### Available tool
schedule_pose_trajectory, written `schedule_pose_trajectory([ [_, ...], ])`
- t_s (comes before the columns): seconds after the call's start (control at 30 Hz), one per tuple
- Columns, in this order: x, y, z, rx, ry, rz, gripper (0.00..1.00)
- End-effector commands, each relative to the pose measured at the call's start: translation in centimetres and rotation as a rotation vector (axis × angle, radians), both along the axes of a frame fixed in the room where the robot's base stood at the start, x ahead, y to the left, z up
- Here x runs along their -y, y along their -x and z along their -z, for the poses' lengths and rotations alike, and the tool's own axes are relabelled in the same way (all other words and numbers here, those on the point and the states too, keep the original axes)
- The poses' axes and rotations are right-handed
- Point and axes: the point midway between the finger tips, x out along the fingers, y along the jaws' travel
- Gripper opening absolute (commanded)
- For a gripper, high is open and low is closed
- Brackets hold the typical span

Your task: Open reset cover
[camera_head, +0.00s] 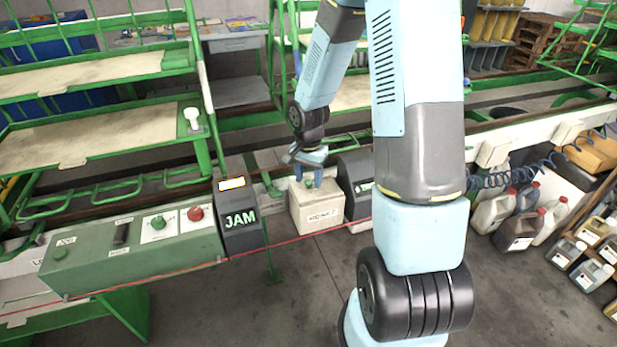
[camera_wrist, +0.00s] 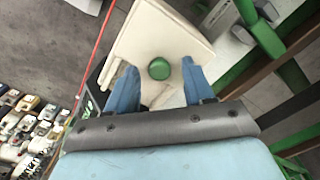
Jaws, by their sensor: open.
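A cream box (camera_head: 316,210) with a small dark-lettered label on its front stands on the rail near the middle of the head view. I cannot read the label surely. A round green knob (camera_wrist: 159,69) sits on its pale top (camera_wrist: 165,30) in the wrist view. I cannot tell which part of the box is the reset cover, and no raised lid shows. My gripper (camera_head: 309,180) is over the box and points down at it. In the wrist view its two blue fingers stand apart, one on each side of the knob, with nothing visibly gripped.
A dark JAM box (camera_head: 240,222) stands left of the cream box, and another dark unit (camera_head: 357,175) stands close on its right. A green control panel (camera_head: 135,240) with red and green buttons lies farther left. A red cord (camera_head: 290,243) runs in front. Bottles stand at the right.

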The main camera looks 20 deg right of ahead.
Motion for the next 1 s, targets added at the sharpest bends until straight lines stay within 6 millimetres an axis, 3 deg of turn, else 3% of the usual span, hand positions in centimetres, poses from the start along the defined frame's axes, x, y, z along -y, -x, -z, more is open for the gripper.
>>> schedule_pose_trajectory([
  [0.33, -0.01, 0.01, 0.24, 0.000, 0.000, 0.000, 0.51],
  [0.87, -0.02, -0.01, 0.22, 0.000, 0.000, 0.000, 0.01],
  [1.0, -0.01, -0.01, 0.22, 0.000, 0.000, 0.000, 0.00],
])
